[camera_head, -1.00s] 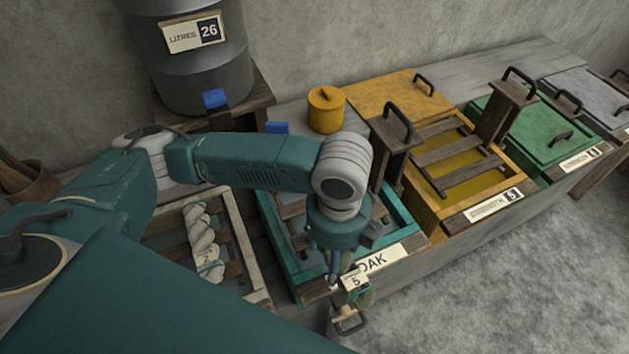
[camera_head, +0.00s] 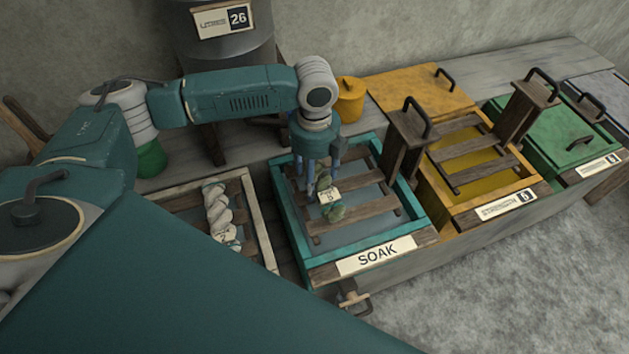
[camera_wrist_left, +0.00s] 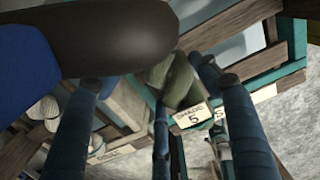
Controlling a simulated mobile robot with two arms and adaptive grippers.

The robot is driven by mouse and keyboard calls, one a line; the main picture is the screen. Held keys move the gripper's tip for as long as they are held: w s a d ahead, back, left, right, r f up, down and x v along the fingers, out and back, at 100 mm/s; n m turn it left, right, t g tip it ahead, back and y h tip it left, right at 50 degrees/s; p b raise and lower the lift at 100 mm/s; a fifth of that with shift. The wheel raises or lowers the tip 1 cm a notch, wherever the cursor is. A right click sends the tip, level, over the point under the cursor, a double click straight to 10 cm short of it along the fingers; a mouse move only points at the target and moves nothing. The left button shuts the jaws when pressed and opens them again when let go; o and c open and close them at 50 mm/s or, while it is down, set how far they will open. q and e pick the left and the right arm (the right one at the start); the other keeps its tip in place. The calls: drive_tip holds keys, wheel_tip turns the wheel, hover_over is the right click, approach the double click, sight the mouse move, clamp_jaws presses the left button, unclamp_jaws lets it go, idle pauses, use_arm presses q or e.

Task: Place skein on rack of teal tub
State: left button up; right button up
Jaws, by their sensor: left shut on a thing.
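My left gripper (camera_head: 321,176) is shut on a grey-green skein (camera_head: 334,213) with a cream tag marked 5. The skein also shows in the left wrist view (camera_wrist_left: 178,80), with its tag below it, partly hidden by the fingers. The teal tub (camera_head: 284,222) has a SOAK label on its front. Its wooden slatted rack (camera_head: 375,208) lies across the tub, with a dark upright handle at the right. The gripper and skein are over the rack slats; I cannot tell whether the skein touches them. My right gripper is not in view.
A tray (camera_head: 258,217) with a white twisted skein (camera_head: 217,206) is left of the tub. A yellow tub (camera_head: 480,205) with its own rack stands right, then a green lidded tub (camera_head: 537,135). A yellow pot (camera_head: 350,100) is behind.

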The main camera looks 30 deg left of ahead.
sight(315, 176)
use_arm(q)
drive_tip(key=shift+f, duration=1.5)
drive_tip(key=o, duration=1.4)
drive_tip(key=shift+f, duration=0.15)
wheel_tip(315, 176, up, 12)
drive_tip(key=shift+r+b, duration=0.15)
drive_tip(key=shift+b, duration=0.15)
drive_tip(key=shift+s+d, duration=0.1)
